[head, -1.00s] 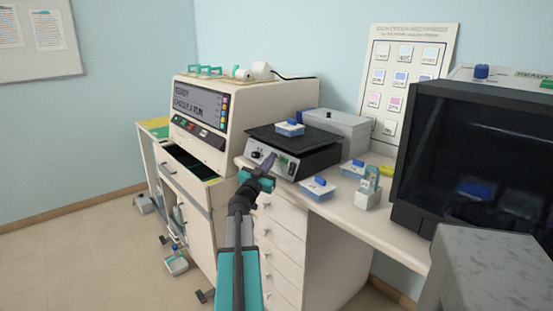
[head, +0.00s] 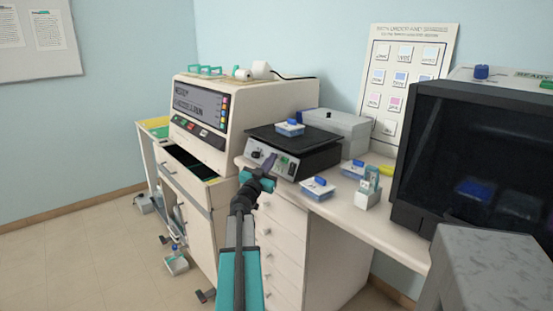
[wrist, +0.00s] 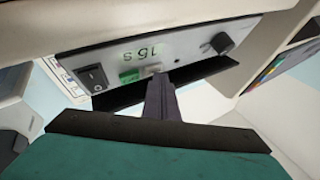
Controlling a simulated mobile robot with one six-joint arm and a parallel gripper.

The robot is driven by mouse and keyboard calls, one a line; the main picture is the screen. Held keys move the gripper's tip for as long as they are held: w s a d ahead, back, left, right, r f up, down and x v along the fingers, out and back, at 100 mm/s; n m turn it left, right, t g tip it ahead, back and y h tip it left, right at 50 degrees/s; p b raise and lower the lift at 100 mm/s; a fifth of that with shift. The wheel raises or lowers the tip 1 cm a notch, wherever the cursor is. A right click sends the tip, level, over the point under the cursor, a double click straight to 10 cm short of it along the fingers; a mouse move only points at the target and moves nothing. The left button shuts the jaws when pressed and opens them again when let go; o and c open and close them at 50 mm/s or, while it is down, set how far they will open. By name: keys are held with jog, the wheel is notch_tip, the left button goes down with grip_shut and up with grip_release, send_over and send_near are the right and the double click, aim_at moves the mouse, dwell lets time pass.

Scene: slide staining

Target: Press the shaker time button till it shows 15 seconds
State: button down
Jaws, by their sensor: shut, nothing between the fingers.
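The shaker (head: 318,158) stands on the counter with a black platform on top. A dark rocker switch (wrist: 94,77), a green button (wrist: 129,76), a small pale button (wrist: 154,69) and a black knob (wrist: 222,43) are on the panel. My gripper (head: 269,165) is shut and empty in front of the panel. In the wrist view its fingertips (wrist: 157,80) are right at the pale button and partly cover it. I cannot tell if they touch.
A blue-lidded box (head: 290,128) sits on the shaker platform. Another one (head: 317,188) is on the counter to the right of the shaker. A large cream machine (head: 245,110) with a screen stands to the left, and a dark-fronted cabinet (head: 470,150) to the right.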

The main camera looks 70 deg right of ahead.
jog(key=shift+w+a+r+p, duration=0.25)
jog(key=shift+w+a+p, duration=0.1)
jog(key=shift+a+p, duration=0.3)
jog(key=w+a+p, duration=0.1)
jog(key=a+r+p, duration=0.1)
jog(key=w+a+r+p, duration=0.1)
jog(key=p, duration=0.1)
jog(key=shift+w+a, duration=0.3)
jog(key=shift+a, duration=0.1)
dwell(0.4)
dwell(0.7)
